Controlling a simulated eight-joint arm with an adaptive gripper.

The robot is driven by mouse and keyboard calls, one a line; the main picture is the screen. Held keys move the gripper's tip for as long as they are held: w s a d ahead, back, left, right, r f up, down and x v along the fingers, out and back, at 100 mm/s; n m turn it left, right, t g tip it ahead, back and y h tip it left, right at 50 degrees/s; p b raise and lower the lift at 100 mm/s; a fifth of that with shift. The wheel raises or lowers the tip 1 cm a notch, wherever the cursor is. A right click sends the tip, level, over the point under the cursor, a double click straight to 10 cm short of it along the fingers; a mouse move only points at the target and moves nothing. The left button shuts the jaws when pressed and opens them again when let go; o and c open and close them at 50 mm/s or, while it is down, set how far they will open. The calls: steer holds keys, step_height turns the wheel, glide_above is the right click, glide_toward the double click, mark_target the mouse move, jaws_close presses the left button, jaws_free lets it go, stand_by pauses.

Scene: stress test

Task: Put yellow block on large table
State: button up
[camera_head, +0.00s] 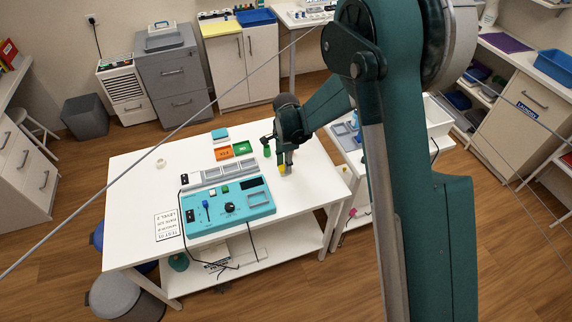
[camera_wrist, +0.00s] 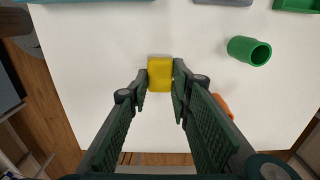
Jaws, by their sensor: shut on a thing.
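The yellow block (camera_head: 283,169) is at the right part of the large white table (camera_head: 137,185), at the tip of my gripper (camera_head: 285,163). In the wrist view, the yellow block (camera_wrist: 160,72) sits between the fingertips of my gripper (camera_wrist: 159,84), which is shut on it. The white tabletop (camera_wrist: 110,45) lies below the block. I cannot tell whether the block touches the tabletop or is slightly above it.
A green hollow cylinder (camera_wrist: 249,51) lies near the block, with an orange thing (camera_wrist: 222,104) partly hidden by a finger. A teal control console (camera_head: 230,207), grey trays (camera_head: 217,174) and orange and green trays (camera_head: 243,147) occupy the table's middle. The left side has free room.

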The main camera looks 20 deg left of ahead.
steer(key=shift+f, duration=0.15)
steer(key=o, duration=0.8)
steer(key=shift+r, duration=0.2)
steer(key=shift+r, duration=6)
steer(key=shift+d, duration=0.1)
